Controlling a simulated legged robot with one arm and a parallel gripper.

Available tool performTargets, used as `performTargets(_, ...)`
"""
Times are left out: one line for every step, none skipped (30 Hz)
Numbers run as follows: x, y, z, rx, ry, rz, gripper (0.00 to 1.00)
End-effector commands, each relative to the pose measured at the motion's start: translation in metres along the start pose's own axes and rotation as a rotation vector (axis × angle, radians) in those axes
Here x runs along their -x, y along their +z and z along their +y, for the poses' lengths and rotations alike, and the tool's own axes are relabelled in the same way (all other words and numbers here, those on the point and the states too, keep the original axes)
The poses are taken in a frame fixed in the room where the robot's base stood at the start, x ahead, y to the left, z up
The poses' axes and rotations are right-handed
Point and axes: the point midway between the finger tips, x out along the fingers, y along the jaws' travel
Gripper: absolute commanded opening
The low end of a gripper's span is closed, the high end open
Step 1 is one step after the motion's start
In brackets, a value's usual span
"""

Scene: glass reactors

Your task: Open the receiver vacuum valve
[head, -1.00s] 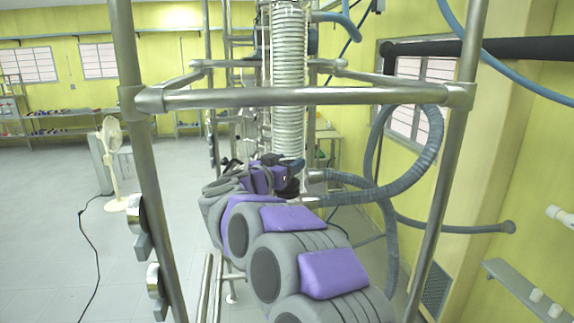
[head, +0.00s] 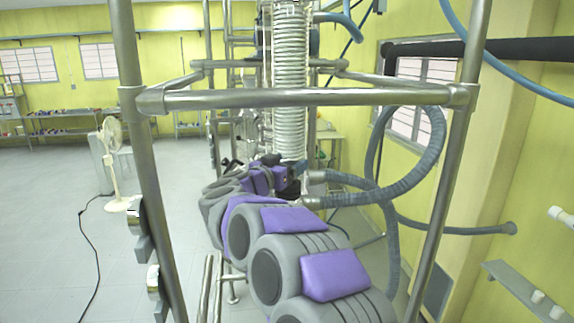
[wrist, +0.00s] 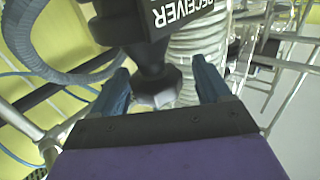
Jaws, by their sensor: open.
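In the wrist view a black block with the white word RECEIVER (wrist: 180,14) shows at the top. Below it hangs a dark faceted valve knob (wrist: 156,88) on a short stem. My gripper (wrist: 161,78) has its two blue fingers apart, one on each side of the knob. Gaps show between the fingers and the knob, so it is not gripped. In the head view my gripper is small and partly hidden behind my arm, close to the foot of the glass coil column (head: 290,80).
A steel frame with a crossbar (head: 300,97) and two posts stands around my arm. A ribbed grey hose (head: 430,160) loops to the right of the column. A white fan (head: 113,150) stands on open floor at the left.

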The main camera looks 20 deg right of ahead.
Motion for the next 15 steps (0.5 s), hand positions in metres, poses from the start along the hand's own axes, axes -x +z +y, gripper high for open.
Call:
performTargets(0.0,0.0,0.0,0.0,0.0,-0.001,0.77)
performTargets(0.0,0.0,0.001,0.0,0.001,-0.001,0.77)
performTargets(0.0,0.0,0.0,0.0,0.001,-0.001,0.77)
performTargets(0.001,0.001,0.0,0.0,0.0,-0.001,0.77)
performTargets(0.002,0.001,0.0,0.0,0.0,-0.002,0.77)
performTargets(0.004,0.001,-0.001,0.0,-0.001,-0.002,0.77)
performTargets(0.007,0.001,-0.001,0.0,-0.002,-0.003,0.77)
performTargets(0.01,0.001,-0.001,0.001,-0.003,-0.003,0.77)
performTargets(0.015,0.001,-0.002,0.0,-0.004,-0.003,0.77)
performTargets(0.02,0.001,-0.001,-0.001,-0.004,-0.002,0.77)
performTargets(0.025,0.0,-0.001,-0.001,-0.003,-0.001,0.77)
performTargets(0.033,-0.001,0.0,-0.002,-0.003,0.0,0.77)
performTargets(0.04,-0.001,-0.001,-0.002,-0.003,0.0,0.77)
performTargets(0.047,-0.001,-0.001,-0.002,-0.004,-0.001,0.77)
performTargets(0.056,0.0,-0.002,-0.001,-0.007,-0.002,0.77)
